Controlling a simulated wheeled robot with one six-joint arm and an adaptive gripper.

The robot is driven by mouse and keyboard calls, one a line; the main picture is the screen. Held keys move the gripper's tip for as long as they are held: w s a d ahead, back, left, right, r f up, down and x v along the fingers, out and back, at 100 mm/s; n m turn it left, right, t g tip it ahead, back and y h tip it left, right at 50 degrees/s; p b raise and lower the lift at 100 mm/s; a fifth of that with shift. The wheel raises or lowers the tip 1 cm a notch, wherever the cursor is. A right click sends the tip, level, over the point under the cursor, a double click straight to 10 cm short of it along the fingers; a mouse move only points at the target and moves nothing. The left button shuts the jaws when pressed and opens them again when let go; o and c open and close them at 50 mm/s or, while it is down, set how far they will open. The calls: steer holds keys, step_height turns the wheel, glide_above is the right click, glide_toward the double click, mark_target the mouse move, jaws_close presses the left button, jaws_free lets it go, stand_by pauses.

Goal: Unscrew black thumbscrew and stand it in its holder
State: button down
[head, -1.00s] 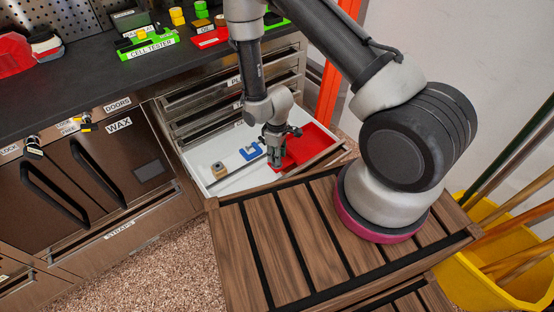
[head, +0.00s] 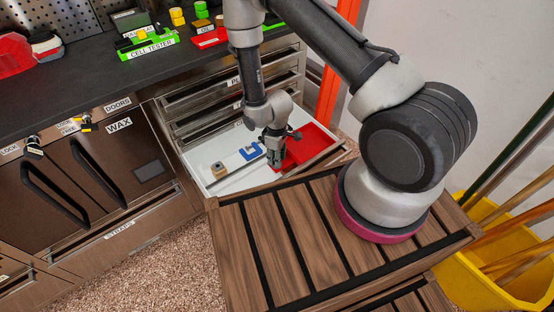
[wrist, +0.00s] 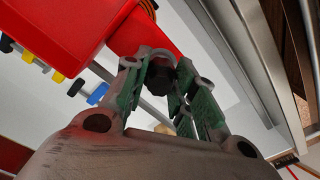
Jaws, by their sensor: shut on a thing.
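My gripper (head: 273,160) reaches down into the open white drawer, at the left edge of the red part (head: 308,146). In the wrist view its green-padded fingers (wrist: 172,82) are shut on the black thumbscrew (wrist: 157,78), whose dark knob shows between the fingertips. The red part (wrist: 62,35) lies just beyond them in that view. Whether the screw's thread is still engaged is hidden. A blue piece (head: 250,152) lies left of the gripper in the drawer. I cannot tell which piece is the screw's holder.
A tan block (head: 218,170) stands near the drawer's left side. A slatted wooden top (head: 290,240) is in front, and a yellow bin (head: 510,275) with poles stands at the right. Bare white drawer floor (head: 225,152) shows at the left.

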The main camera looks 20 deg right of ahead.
steer(key=shift+s+f, duration=0.1)
steer(key=c, duration=1.1)
jaws_free()
steer(key=shift+r, duration=4.5)
